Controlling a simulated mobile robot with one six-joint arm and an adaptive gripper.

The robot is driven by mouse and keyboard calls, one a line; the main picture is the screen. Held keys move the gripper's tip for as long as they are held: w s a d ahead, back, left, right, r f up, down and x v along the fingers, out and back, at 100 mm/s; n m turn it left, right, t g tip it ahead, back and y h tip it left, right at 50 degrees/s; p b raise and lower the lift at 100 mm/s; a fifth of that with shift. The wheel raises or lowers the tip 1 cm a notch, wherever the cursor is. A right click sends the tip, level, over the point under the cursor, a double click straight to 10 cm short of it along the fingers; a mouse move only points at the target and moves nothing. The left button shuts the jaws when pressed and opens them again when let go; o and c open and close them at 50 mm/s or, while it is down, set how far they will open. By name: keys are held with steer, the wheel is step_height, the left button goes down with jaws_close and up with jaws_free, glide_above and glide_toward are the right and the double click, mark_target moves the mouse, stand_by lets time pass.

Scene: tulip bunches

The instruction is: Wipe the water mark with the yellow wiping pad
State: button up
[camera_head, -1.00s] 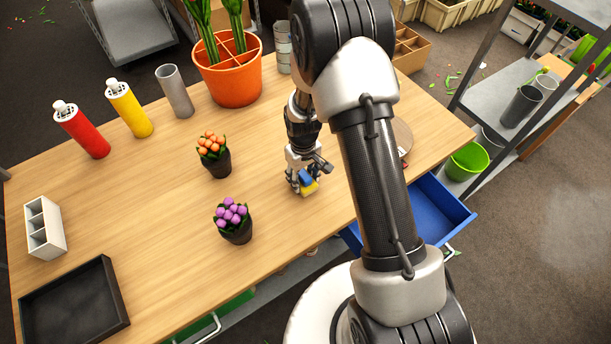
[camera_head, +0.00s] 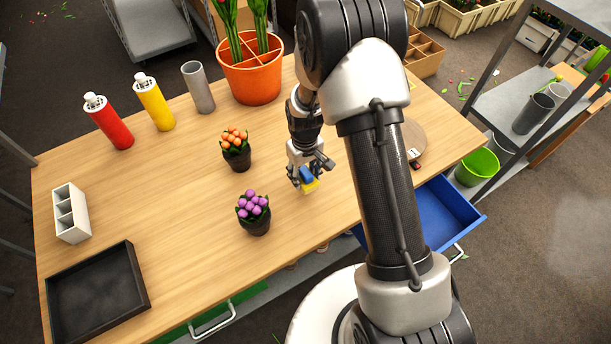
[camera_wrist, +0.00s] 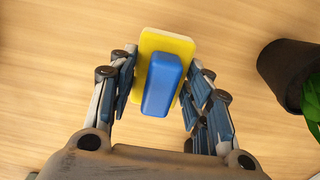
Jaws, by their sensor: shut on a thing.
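The wiping pad is a yellow pad (camera_head: 311,186) with a blue grip block (camera_head: 306,174) on top. My gripper (camera_head: 307,174) is shut on the blue block, with the yellow part below it, at the wooden table top right of the potted flowers. In the wrist view the blue block (camera_wrist: 163,84) is between the fingers and the yellow pad (camera_wrist: 167,42) shows beyond and around it. I cannot tell whether the pad touches the table. No water mark can be made out in either view; my arm hides part of the table.
An orange-flowered pot (camera_head: 236,152) and a purple-flowered pot (camera_head: 255,218) stand left of my gripper. An orange planter (camera_head: 252,82), grey cylinder (camera_head: 199,88), yellow bottle (camera_head: 156,104) and red bottle (camera_head: 110,124) stand behind. A black tray (camera_head: 141,272) is front left. A blue drawer (camera_head: 440,215) is open.

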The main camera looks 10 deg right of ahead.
steer(key=shift+r+p, duration=1.15)
steer(key=shift+r, duration=0.9)
